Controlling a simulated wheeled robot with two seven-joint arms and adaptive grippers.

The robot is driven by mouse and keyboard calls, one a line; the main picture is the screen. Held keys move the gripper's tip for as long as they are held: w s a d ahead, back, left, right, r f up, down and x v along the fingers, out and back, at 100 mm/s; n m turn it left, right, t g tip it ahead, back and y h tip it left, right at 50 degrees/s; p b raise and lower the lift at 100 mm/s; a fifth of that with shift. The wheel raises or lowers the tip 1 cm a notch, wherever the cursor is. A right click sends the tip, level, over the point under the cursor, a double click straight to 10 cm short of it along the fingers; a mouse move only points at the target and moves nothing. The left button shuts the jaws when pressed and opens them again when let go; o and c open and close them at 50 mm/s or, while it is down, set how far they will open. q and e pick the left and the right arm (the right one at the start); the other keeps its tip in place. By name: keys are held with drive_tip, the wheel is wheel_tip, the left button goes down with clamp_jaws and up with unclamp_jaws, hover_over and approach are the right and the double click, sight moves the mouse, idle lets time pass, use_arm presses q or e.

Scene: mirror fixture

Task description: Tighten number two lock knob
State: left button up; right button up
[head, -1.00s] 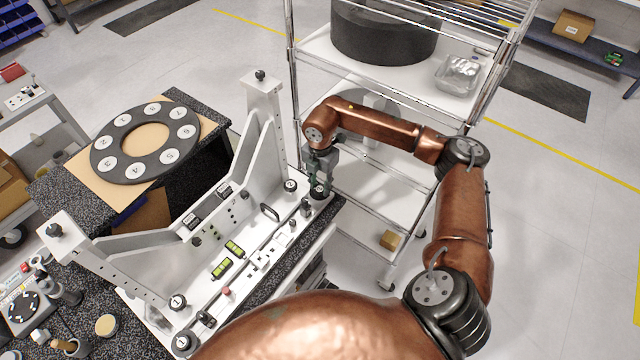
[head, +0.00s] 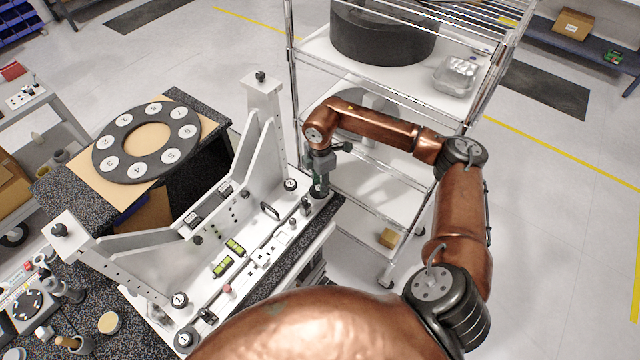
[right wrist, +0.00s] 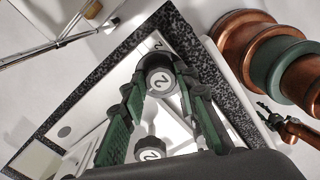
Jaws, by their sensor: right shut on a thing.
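The lock knob marked 2 (right wrist: 160,80) is dark with a white numbered cap. In the right wrist view it sits between the green fingertips of my right gripper, which is shut on it. In the head view my right gripper (head: 320,184) points down over the far right corner of the white fixture (head: 262,115) and mostly hides this knob. A second knob marked 2 (head: 290,184) stands just left of the gripper, apart from it; it also shows in the right wrist view (right wrist: 150,150). My left gripper is not in view.
Knobs marked 1 (head: 180,300) stand at the fixture's near end. A dark numbered ring (head: 105,143) lies on a board at the left. A wire-and-white shelf cart (head: 375,195) stands close behind my right arm. Green levels (head: 222,267) sit on the fixture.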

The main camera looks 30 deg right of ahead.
drive_tip(key=o, duration=1.1)
drive_tip(key=shift+o, duration=0.2)
wheel_tip(320, 180, up, 12)
idle(0.4)
